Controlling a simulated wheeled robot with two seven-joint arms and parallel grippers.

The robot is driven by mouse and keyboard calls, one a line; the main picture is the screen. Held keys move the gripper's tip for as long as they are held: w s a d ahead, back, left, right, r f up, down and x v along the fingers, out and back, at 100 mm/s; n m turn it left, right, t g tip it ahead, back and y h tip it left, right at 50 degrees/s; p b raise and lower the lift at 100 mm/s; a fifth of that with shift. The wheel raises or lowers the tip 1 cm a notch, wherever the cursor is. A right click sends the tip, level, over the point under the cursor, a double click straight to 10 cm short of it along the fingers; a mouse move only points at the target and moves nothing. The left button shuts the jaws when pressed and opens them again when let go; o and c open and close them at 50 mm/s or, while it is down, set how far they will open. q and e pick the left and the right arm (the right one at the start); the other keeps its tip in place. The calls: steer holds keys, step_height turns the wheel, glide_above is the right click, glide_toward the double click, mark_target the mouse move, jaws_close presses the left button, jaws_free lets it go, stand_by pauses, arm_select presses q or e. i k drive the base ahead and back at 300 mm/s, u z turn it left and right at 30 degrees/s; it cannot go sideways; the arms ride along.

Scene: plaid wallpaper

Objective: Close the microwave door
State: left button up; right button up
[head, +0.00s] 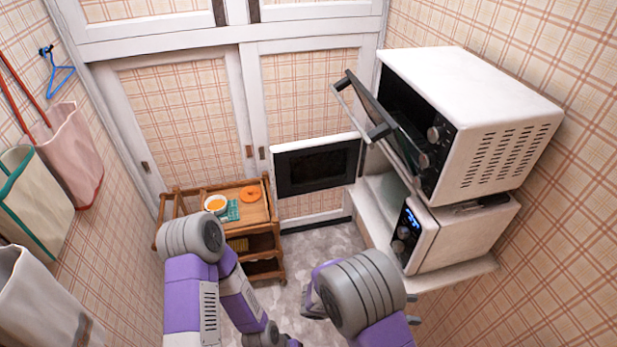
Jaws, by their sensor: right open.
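The microwave (468,236) is the lower white appliance on the right, with a blue lit display on its front. Its door (318,166), a white frame around a dark window, stands wide open, swung out to the left over the floor. My right gripper (411,309) is mostly hidden behind my right arm. Only two small grey fingertips show, apart and empty, below the microwave and away from the door. My left arm bends down at the lower middle, and its gripper is not in view.
A white toaster oven (490,125) sits on the microwave, its glass door (385,120) tilted partly open. A wooden cart (254,213) with a bowl stands at the back left. Bags hang on the left wall. Grey floor (322,243) is clear.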

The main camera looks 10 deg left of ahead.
mark_target(311, 174)
steer(key=z, duration=0.45)
steer(key=k, duration=1)
steer(key=u, duration=0.75)
steer(key=i, duration=1)
steer(key=u, duration=0.8)
steer(key=i, duration=1.45)
steer(key=z, duration=0.4)
